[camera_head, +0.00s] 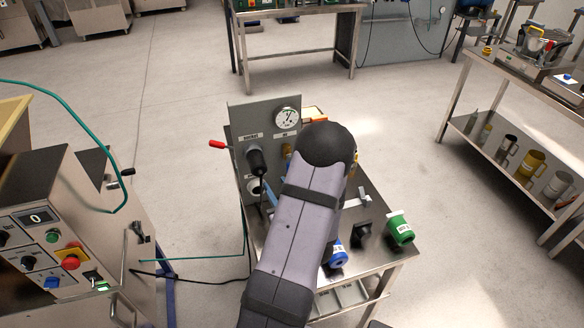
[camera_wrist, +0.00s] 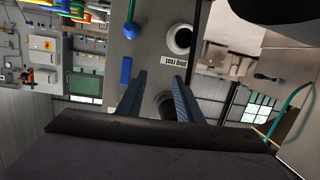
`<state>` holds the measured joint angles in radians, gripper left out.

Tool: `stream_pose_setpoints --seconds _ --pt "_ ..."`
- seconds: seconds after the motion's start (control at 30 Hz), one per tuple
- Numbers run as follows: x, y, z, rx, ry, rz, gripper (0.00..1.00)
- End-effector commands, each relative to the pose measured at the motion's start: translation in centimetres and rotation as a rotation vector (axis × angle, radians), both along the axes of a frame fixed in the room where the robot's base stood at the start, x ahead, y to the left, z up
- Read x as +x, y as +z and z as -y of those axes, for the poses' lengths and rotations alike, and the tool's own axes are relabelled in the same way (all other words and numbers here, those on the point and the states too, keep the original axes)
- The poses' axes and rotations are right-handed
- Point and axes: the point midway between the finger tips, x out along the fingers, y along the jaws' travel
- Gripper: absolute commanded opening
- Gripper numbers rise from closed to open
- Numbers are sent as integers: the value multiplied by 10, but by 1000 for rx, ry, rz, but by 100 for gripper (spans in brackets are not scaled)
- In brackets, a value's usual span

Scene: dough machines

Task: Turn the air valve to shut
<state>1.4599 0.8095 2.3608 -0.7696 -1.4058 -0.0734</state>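A grey upright panel (camera_head: 240,115) carries a round gauge (camera_head: 287,118) with a small label under it; my arm covers much of the panel's right part. In the wrist view the panel (camera_wrist: 150,20) appears upside down. A blue lever (camera_wrist: 126,70), which looks like the air valve's handle, lies along the picture's vertical there. My gripper (camera_wrist: 160,78) faces the panel with its two fingers apart and nothing seen held between them. The blue lever is just left of the left finger, outside the gap. I cannot tell whether they touch.
A black plug (camera_head: 257,160) with a cable sits on the panel, and a red-tipped handle (camera_head: 217,144) sticks out left. The plug rest ring (camera_wrist: 180,39) is empty. A green-labelled container (camera_head: 400,228) and a blue-capped one (camera_head: 338,258) are on the steel table (camera_head: 385,255).

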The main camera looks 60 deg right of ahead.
Motion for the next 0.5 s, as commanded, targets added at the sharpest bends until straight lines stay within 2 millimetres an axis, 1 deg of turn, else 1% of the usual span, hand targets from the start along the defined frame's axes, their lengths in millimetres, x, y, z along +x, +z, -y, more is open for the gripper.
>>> stream_pose_setpoints --seconds 0.03,0.1,0.2,0.33,0.5 --pt "-16 1 6 -13 -29 36 33" --pt "-33 6 10 -36 -56 83 33" --pt "-51 13 13 -62 -84 134 33" --pt "-63 17 15 -81 -101 168 33" --pt "-63 19 16 -87 -103 176 33"
